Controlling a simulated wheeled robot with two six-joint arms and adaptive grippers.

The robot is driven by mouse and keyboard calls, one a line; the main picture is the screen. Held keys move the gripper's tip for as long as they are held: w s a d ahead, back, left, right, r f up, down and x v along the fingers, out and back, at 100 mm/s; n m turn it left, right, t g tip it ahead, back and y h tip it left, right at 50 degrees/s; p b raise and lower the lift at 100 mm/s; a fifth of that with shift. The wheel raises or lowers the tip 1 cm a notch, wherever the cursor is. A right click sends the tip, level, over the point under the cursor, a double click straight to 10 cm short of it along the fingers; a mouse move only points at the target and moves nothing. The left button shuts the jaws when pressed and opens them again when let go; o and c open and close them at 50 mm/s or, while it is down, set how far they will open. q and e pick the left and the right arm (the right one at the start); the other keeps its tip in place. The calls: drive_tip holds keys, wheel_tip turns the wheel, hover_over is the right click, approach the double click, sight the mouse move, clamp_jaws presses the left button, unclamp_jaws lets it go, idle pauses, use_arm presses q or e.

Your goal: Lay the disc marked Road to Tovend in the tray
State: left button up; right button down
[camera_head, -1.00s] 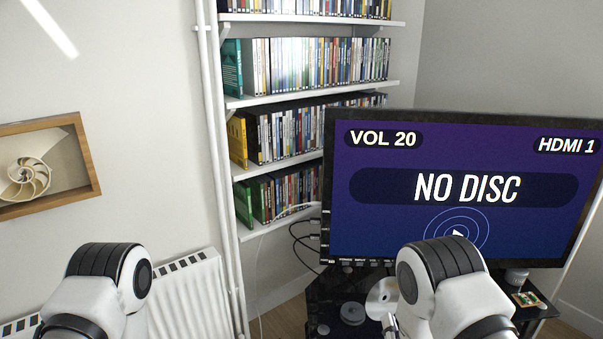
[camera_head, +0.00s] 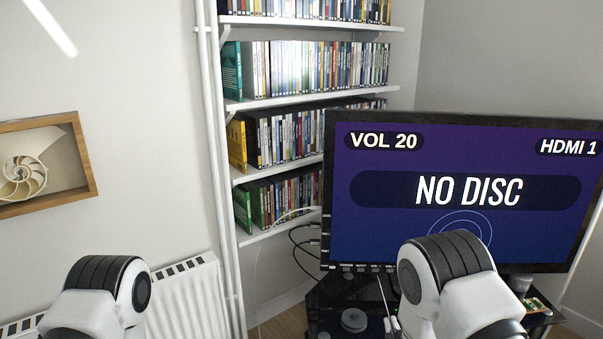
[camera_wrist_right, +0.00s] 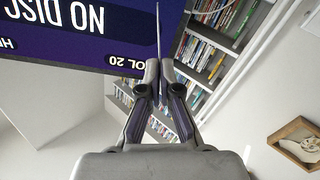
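My right gripper (camera_wrist_right: 159,70) is shut on a thin disc (camera_wrist_right: 158,32), pinched at its edge and seen edge-on in the right wrist view. In the head view the disc (camera_head: 384,301) is a thin upright line in front of the black TV stand, beside my right arm. The disc's label cannot be read. The television (camera_head: 460,230) shows NO DISC. No open tray can be made out; my right arm hides part of the stand. My left gripper is out of view; only its arm shows at the lower left.
The black stand (camera_head: 325,295) holds a round grey object (camera_head: 353,320), a grey cup (camera_head: 520,284) and a small flat item (camera_head: 536,305). White shelves (camera_head: 300,97) of DVD cases stand behind. A radiator (camera_head: 185,300) and framed shell (camera_head: 22,180) are at left.

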use_arm(q)
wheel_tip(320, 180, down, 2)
drive_tip(key=shift+b, duration=0.6)
use_arm(e)
drive_tip(key=n, duration=0.5)
drive_tip(key=shift+n, duration=0.3)
use_arm(q)
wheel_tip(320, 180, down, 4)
drive_tip(key=b, duration=0.3)
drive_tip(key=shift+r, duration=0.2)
use_arm(e)
drive_tip(key=n, duration=0.8)
drive_tip(key=shift+n, duration=0.4)
